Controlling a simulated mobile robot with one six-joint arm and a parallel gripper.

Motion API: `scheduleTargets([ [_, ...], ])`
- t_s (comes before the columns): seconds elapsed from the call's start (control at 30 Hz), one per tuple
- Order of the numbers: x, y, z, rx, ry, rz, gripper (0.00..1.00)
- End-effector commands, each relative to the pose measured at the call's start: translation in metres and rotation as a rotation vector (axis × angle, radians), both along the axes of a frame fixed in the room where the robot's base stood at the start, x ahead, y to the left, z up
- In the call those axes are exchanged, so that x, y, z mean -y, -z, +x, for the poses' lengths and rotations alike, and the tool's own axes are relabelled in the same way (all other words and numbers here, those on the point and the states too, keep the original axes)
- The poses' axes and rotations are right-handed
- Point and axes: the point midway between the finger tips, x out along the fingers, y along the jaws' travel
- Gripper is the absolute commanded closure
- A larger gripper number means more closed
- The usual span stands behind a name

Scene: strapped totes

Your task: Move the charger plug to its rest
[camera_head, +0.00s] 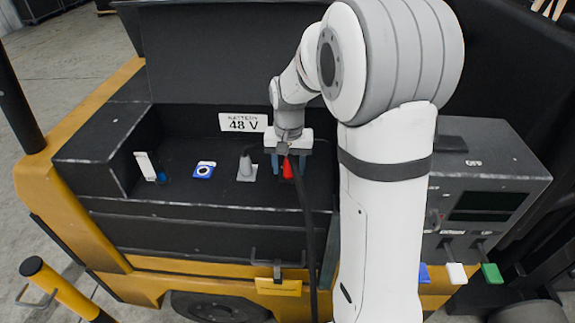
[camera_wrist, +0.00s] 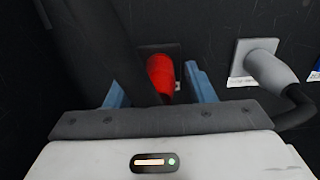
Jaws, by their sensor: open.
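A red plug (camera_head: 288,170) stands on a small plate on the black deck, under my gripper. It also shows in the wrist view (camera_wrist: 160,75). My gripper (camera_head: 287,172) is open, its blue fingers on either side of the red plug, with gaps visible in the wrist view (camera_wrist: 157,84). A grey plug (camera_head: 245,169) with a dark cable sits on a pale plate just left; it also shows in the wrist view (camera_wrist: 262,66). I cannot tell which plug is the charger plug, nor identify its rest with certainty. A blue-and-white marker with a round symbol (camera_head: 204,170) lies further left.
A dark cable (camera_head: 306,225) hangs over the deck's front. A white upright piece (camera_head: 146,166) is at left. A grey box (camera_head: 490,175) with white, green and blue levers is at right. Bare deck lies around the marker.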

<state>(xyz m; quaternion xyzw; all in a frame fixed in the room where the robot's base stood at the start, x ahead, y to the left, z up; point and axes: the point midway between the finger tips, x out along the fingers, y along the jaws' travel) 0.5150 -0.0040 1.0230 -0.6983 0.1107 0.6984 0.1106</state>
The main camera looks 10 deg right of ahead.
Motion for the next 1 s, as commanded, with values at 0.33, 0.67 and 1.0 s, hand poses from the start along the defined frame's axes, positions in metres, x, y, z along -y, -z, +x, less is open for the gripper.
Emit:
scheduleTargets([
  [0.33, -0.0003, -0.0001, 0.0, 0.0, -0.001, 0.0, 0.54],
  [0.67, -0.0005, 0.0, 0.0001, 0.0, -0.001, 0.0, 0.81],
  [1.0, -0.0006, 0.0, 0.0, 0.0, -0.001, 0.0, 1.0],
])
